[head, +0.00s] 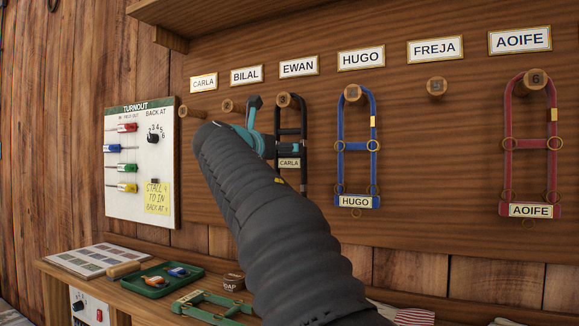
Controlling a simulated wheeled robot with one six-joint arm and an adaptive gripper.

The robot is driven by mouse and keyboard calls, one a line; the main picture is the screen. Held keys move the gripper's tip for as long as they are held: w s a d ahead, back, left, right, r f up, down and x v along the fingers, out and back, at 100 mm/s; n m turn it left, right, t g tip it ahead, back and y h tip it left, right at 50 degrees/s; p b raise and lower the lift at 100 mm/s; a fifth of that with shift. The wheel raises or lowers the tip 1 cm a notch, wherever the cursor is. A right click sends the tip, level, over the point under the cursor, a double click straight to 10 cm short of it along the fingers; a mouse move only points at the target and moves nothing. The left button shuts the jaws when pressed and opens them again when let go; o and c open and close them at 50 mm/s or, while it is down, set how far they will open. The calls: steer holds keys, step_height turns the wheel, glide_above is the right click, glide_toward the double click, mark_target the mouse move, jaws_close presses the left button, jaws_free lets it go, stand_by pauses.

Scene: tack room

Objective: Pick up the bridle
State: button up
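My gripper (272,128), with teal and dark parts, is raised in front of the peg board at the left strap of a black bridle (304,135). That bridle hangs from peg 3 under the EWAN sign and bears a CARLA tag. I cannot tell whether the fingers touch it or how far they are closed. A blue bridle (341,130) tagged HUGO hangs from the peg under HUGO. A red bridle (508,140) tagged AOIFE hangs from peg 6 under AOIFE. A green bridle (216,303) lies on the bench, partly hidden by my arm.
Pegs under CARLA (192,113), BILAL (228,106) and FREJA (437,87) are bare. A turnout board (141,190) with coloured sliders hangs at the left. The bench holds a green tray (143,289), a brown tin (233,282) and a striped cloth (414,317).

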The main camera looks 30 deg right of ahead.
steer(key=shift+r+p+x, duration=0.2)
steer(key=shift+r+x, duration=0.05)
steer(key=shift+x, duration=1.15)
steer(key=shift+r+p+x, duration=0.15)
steer(key=shift+r+x, duration=0.05)
steer(key=shift+x, duration=1.2)
steer(key=shift+s, duration=0.1)
steer(key=shift+c, duration=0.3)
steer(key=shift+r, duration=0.1)
steer(key=c, duration=1.5)
